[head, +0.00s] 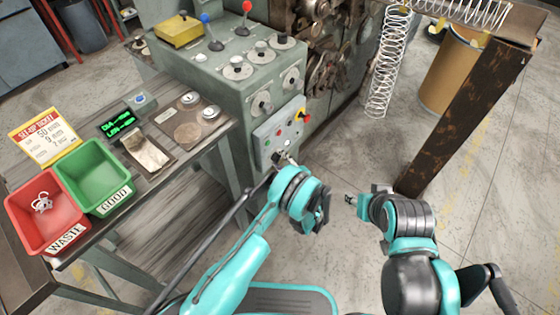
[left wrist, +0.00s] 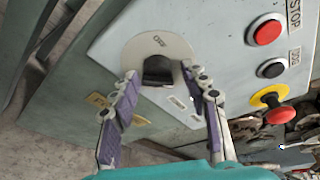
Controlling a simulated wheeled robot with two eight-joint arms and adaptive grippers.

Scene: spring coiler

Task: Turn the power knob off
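The black power knob (left wrist: 158,72) sits on a round pale plate (left wrist: 150,47) marked OFF, on the grey-green control panel (left wrist: 210,40). In the left wrist view my left gripper (left wrist: 161,76) is open, with one purple-padded finger on each side of the knob. I cannot tell whether the fingers touch it. In the head view my left gripper (head: 284,158) is at the lower part of the panel (head: 280,135) and hides the knob there. My right gripper (head: 350,199) is low over the floor, away from the machine; its fingers are too small to read.
A red button (left wrist: 267,31), a black button (left wrist: 271,68) and a red-and-yellow emergency stop (left wrist: 278,108) lie right of the knob. The bench at left holds a red bin (head: 40,238) and a green bin (head: 88,170). A rusty post (head: 465,115) stands at right.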

